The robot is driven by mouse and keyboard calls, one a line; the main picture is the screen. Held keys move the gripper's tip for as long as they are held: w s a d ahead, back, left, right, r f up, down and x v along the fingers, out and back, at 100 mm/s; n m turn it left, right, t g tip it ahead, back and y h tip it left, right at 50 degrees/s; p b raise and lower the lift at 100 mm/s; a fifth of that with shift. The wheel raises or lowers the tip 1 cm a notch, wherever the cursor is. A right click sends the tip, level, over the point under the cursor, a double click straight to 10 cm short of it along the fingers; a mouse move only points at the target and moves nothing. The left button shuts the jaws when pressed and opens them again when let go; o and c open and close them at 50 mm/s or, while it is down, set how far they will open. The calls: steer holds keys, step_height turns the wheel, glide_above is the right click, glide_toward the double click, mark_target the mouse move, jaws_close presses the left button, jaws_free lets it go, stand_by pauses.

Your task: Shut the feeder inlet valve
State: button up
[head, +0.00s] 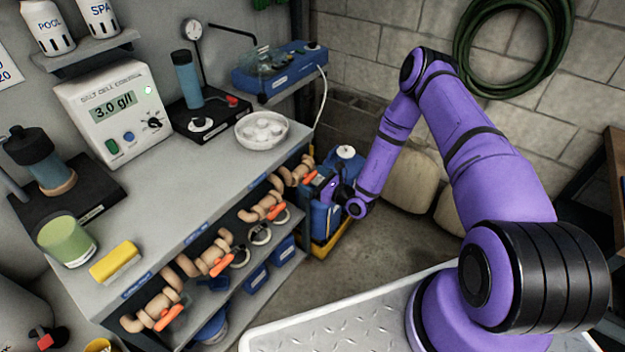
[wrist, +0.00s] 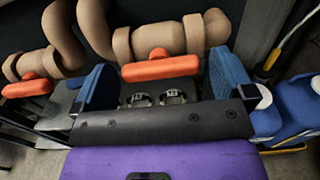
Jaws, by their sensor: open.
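Several beige pipe valves with orange handles sit in a row along the bench front. I cannot read which is the feeder inlet valve. My gripper (head: 321,187) is at the farthest valve (head: 297,171), at the bench's far end. In the wrist view its blue fingers stand apart on either side of an orange handle (wrist: 160,67), with nothing clamped. That handle lies roughly along its beige pipe (wrist: 168,39). Contact with the fingers cannot be told. A neighbouring orange handle (wrist: 27,88) is left of the left finger.
Blue containers (wrist: 282,112) stand close to the right finger; they are in a yellow tray (head: 331,243) on the floor. The grey bench top (head: 190,190) carries a meter (head: 118,110) and a white dish (head: 262,130). Blue bins (head: 256,278) sit on the shelf below.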

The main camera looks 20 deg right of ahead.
steer(key=shift+w+a, duration=0.15)
steer(key=shift+w, duration=0.05)
steer(key=c, duration=0.8)
